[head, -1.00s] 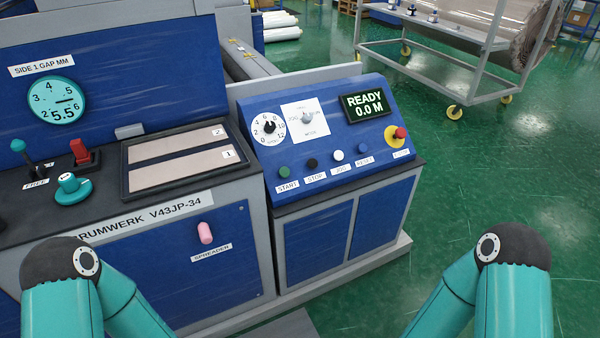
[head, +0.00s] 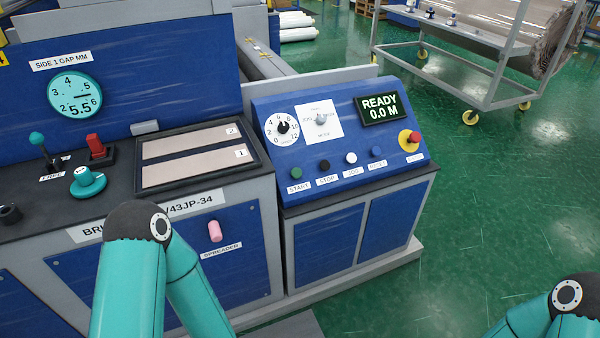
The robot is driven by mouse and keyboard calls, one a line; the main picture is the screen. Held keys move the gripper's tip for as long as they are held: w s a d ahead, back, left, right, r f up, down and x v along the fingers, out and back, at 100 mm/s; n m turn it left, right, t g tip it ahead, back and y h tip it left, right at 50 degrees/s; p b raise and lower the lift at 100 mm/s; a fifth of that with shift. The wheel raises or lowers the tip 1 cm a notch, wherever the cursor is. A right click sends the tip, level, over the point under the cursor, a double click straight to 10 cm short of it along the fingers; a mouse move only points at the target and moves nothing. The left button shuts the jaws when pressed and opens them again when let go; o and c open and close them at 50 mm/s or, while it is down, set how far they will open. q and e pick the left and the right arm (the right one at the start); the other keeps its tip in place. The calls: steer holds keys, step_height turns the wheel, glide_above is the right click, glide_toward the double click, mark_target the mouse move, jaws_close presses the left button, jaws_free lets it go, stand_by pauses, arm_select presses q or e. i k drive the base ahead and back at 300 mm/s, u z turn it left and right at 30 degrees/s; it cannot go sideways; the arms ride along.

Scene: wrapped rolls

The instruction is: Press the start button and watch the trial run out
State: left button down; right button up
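The green start button (head: 296,173) is at the left end of the button row on the blue control panel (head: 340,100), above a START label. The stop button (head: 324,165) is black, and white and blue buttons sit to its right. The display (head: 382,108) reads READY 0.0 M. A red emergency button (head: 413,137) on a yellow base is at the panel's right. My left arm enters at the lower left and my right arm at the lower right corner. Neither gripper shows in the head view, and nothing of mine touches the panel.
Left of the panel stand a gap dial (head: 75,95), a teal knob (head: 87,181), a red switch (head: 97,146) and a pink spreader handle (head: 214,231). A grey wheeled cart (head: 480,60) stands at the back right. Green floor is clear right of the machine.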

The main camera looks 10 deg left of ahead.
mark_target(296, 172)
steer(key=z, duration=0.05)
steer(key=i, duration=1)
steer(key=u, duration=0.1)
